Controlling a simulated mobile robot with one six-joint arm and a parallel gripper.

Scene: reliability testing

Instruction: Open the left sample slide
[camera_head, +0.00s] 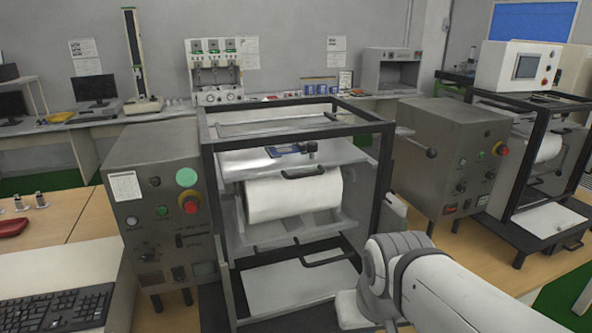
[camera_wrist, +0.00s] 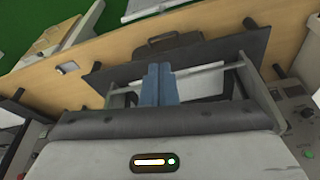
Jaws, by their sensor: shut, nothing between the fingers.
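A black-framed tester (camera_head: 212,190) stands in front of me in the head view. It holds a white roller (camera_head: 293,193) with a dark handle above it. Lower down, a black bar handle (camera_head: 322,260) sits at the front of a clear panel, above a white flat plate (camera_head: 290,288). I cannot tell for certain which of these parts is the left sample slide. My gripper (camera_wrist: 158,80) shows in the wrist view, with its blue fingers together and empty. They are over a dark plate and a white sheet (camera_wrist: 202,84) between metal rods. In the head view my arm hides the tester's lower right.
A grey control box (camera_head: 160,215) with a red knob adjoins the tester's left side. Another control box (camera_head: 450,155) and a similar tester (camera_head: 540,150) stand at the right. A keyboard (camera_head: 55,308) lies at the lower left. Wooden table surface (camera_head: 475,255) shows between the testers.

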